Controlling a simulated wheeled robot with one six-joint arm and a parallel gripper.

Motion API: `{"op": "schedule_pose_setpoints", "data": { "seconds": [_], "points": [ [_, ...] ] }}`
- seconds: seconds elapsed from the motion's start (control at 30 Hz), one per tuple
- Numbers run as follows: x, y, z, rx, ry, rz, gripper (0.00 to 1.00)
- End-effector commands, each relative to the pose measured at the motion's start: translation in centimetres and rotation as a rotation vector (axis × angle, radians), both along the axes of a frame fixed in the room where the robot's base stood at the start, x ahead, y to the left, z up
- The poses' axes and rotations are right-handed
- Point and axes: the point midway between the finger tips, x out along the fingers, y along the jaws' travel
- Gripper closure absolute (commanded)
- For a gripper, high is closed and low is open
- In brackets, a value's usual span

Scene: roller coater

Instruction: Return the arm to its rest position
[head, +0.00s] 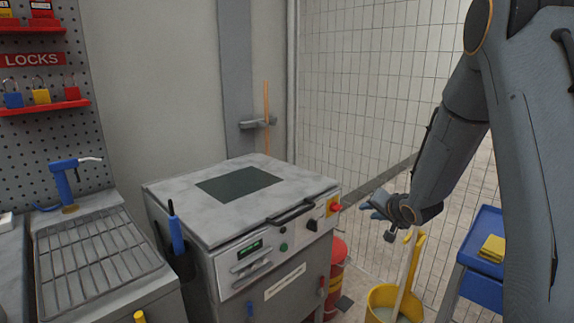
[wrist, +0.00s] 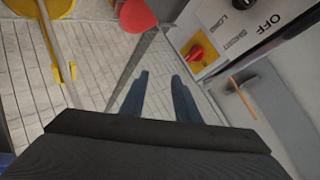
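My arm (head: 452,145) comes in from the upper right of the head view and bends down. My gripper (head: 370,210) is in the air to the right of the grey machine (head: 160,195), near its front right corner. In the wrist view the two blue fingers of my gripper (wrist: 159,88) stand apart with nothing between them. The gripper appears clear of the machine.
The machine's red knob (head: 335,207) is close left of my gripper. A yellow bucket (head: 380,300) with a mop handle stands below it. A blue cart (head: 484,240) with a yellow cloth (head: 492,249) is at right.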

Motion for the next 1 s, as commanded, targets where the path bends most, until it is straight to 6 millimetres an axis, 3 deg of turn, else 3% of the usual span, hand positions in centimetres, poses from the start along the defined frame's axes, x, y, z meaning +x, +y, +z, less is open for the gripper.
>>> {"op": "schedule_pose_setpoints", "data": {
  "seconds": [0.17,0.3,0.5,0.6,0.7,0.8,1.0],
  "points": [
    [-8.5,0.8,1.1,-0.258,0.225,0.018,0.71],
    [-17.4,2.2,1.2,-0.397,0.444,0.108,0.71],
    [-30.2,5.3,1.6,-0.471,0.717,0.314,0.71],
    [-35.0,6.8,1.9,-0.471,0.804,0.412,0.71],
    [-38.2,7.8,2.1,-0.463,0.859,0.484,0.71],
    [-39.8,8.3,2.3,-0.458,0.887,0.524,0.71],
    [-40.3,8.5,2.3,-0.455,0.895,0.536,0.71]
  ]
}}
